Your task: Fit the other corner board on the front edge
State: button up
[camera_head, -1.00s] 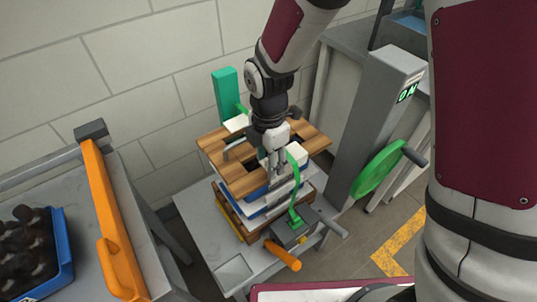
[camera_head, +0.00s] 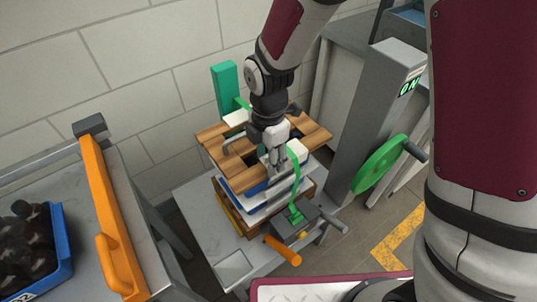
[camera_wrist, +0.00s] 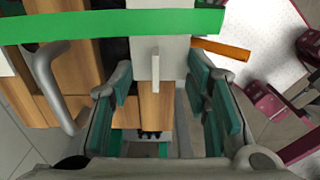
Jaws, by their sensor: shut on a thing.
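A stack of trays with a slatted wooden top (camera_head: 222,152) stands on a grey bench. My gripper (camera_head: 277,163) points down at the near side of this top. The wrist view shows my gripper (camera_wrist: 160,108) with its green-padded fingers on either side of a pale board with an upright fin (camera_wrist: 155,68), its jaws shut on it. A white corner board (camera_head: 299,150) shows just right of the fingers in the head view. Another white corner board (camera_head: 236,118) sits at the far edge. Its seating and the fingertip contact are partly hidden.
A green strap (camera_head: 296,178) runs beside my gripper to a tensioner (camera_head: 293,222) with an orange handle (camera_head: 283,250); the strap (camera_wrist: 110,22) crosses the wrist view. A green post (camera_head: 226,90) stands behind. A green handwheel (camera_head: 380,165) is right. A blue bottle crate (camera_head: 62,245) is left.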

jog(key=shift+f, duration=0.5)
jog(key=o, duration=1.1)
jog(key=shift+r, duration=0.1)
jog(key=shift+r+p, duration=1.75)
jog(key=shift+r, duration=1.65)
